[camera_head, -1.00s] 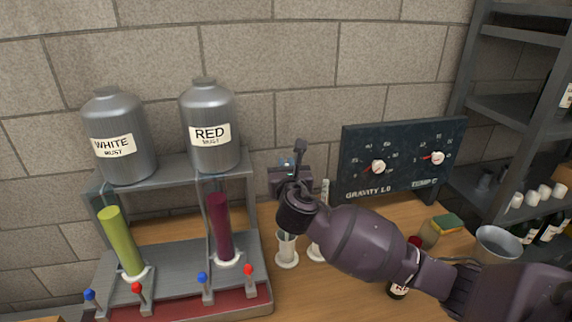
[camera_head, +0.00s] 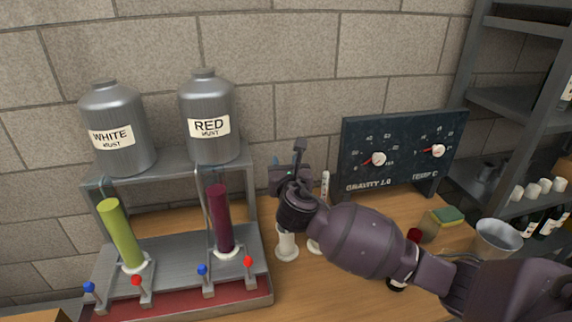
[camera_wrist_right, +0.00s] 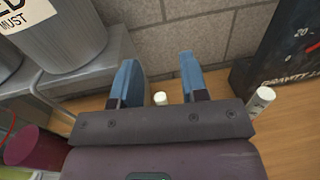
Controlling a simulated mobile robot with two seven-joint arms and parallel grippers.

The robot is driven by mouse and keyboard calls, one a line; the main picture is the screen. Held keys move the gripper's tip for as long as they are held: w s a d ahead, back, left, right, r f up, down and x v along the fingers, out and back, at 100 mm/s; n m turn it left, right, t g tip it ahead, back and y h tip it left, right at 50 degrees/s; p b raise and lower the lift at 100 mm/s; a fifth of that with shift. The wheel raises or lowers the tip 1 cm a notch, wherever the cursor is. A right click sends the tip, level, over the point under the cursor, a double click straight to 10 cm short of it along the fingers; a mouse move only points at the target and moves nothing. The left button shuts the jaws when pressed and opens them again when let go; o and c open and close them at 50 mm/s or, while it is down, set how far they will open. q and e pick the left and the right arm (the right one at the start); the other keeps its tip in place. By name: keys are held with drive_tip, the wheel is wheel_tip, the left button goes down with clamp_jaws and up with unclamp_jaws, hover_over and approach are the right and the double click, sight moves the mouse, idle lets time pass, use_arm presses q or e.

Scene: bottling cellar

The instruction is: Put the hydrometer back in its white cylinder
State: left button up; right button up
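A white-based cylinder (camera_head: 287,246) stands upright on the wooden bench, directly below my right gripper (camera_head: 289,175) in the head view. A second white-based vessel (camera_head: 315,246) stands just right of it, partly behind my arm. A slim pale stem with reddish marks (camera_head: 325,185) rises above that one; I cannot tell if it is the hydrometer. In the right wrist view, my blue right fingers (camera_wrist_right: 167,82) are spread apart. A small pale tip (camera_wrist_right: 161,98) shows between them, touching neither finger. A white tube end (camera_wrist_right: 263,97) lies to their right. My left gripper is out of view.
The steel stand (camera_head: 190,268) with white and red must tanks and coloured tubes is at left. The gauge board (camera_head: 400,150) stands behind at right. A sponge (camera_head: 448,214), a metal bucket (camera_head: 497,238) and a bottle partly behind my arm are at right.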

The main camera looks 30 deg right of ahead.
drive_tip(key=v, duration=1.1)
idle(0.6)
